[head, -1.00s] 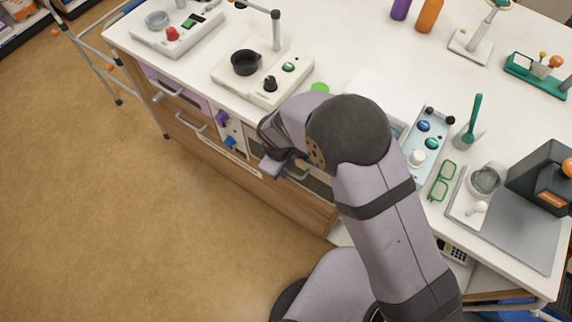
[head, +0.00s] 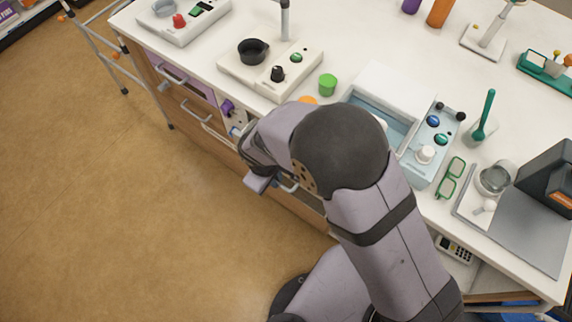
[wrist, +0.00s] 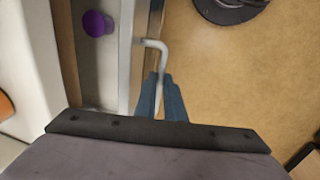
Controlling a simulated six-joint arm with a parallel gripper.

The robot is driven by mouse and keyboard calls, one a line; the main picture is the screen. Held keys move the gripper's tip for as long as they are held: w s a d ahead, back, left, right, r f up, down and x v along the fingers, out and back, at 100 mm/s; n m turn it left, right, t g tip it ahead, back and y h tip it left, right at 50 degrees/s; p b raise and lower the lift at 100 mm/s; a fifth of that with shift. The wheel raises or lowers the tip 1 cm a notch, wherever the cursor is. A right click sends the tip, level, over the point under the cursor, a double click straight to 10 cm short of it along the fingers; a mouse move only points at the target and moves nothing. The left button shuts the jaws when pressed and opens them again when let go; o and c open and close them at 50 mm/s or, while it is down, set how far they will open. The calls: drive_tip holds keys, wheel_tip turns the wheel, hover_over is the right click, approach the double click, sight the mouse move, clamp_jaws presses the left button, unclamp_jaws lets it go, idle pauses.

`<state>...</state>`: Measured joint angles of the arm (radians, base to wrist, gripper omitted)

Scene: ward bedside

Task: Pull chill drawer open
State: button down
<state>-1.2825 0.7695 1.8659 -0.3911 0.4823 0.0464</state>
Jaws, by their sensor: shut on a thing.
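My gripper (wrist: 160,105) is shut on a pale bar handle (wrist: 153,44), seen in the wrist view; its blue-grey fingers close around the bar. The handle's bent end joins a white strip (wrist: 126,60) of the front at its left. In the head view my gripper (head: 268,182) is low in front of the counter's drawer fronts. My arm hides most of the chill drawer there, so how far it stands out cannot be told exactly.
A purple knob (wrist: 97,23) is beside the handle. Other bar handles (head: 195,112) are further left on the fronts. The tan floor (head: 130,220) in front is clear.

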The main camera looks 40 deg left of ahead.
drive_tip(key=s+b, duration=0.2)
drive_tip(key=s, duration=1.1)
drive_tip(key=shift+s, duration=0.35)
drive_tip(key=c, duration=1.8)
unclamp_jaws()
drive_tip(key=shift+c, duration=0.2)
drive_tip(key=shift+r, duration=0.1)
wheel_tip(320, 180, up, 7)
drive_tip(key=s+b, duration=0.1)
drive_tip(key=shift+s, duration=0.15)
